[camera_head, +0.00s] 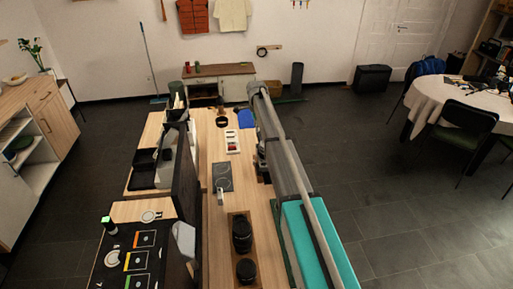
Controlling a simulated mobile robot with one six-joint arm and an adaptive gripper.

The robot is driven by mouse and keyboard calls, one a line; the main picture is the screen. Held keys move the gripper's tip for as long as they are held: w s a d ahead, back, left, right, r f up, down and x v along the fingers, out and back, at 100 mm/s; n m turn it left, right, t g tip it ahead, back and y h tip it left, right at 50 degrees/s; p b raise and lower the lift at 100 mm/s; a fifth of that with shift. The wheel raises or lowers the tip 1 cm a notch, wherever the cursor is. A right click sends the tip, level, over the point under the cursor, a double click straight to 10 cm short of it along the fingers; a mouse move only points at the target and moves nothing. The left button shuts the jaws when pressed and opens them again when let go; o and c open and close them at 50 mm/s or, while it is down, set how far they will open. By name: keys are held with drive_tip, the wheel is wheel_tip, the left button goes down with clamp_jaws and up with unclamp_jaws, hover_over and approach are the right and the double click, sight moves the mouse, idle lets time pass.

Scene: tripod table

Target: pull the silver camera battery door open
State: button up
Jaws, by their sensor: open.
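I cannot clearly make out the silver camera or its battery door. A small pale grey object (184,241) shows beside the tall dark panel at lower centre, but I cannot tell what it is. Two black round objects, like camera lenses (242,236), stand in a wooden tray on the long wooden table (216,150). A dark flat plate (223,177) with a small pale piece on it lies beyond the tray. My gripper cannot be made out in this view.
A long grey beam (289,160) and a teal-topped block (309,245) cover the table's right side. A tall dark panel (186,190) stands on the left. A blue item (246,118) lies farther back. A round table (462,98) is at far right, with open floor before it.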

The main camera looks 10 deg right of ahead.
drive_tip(key=shift+f+b, duration=5.1)
drive_tip(key=shift+f, duration=0.3)
clamp_jaws()
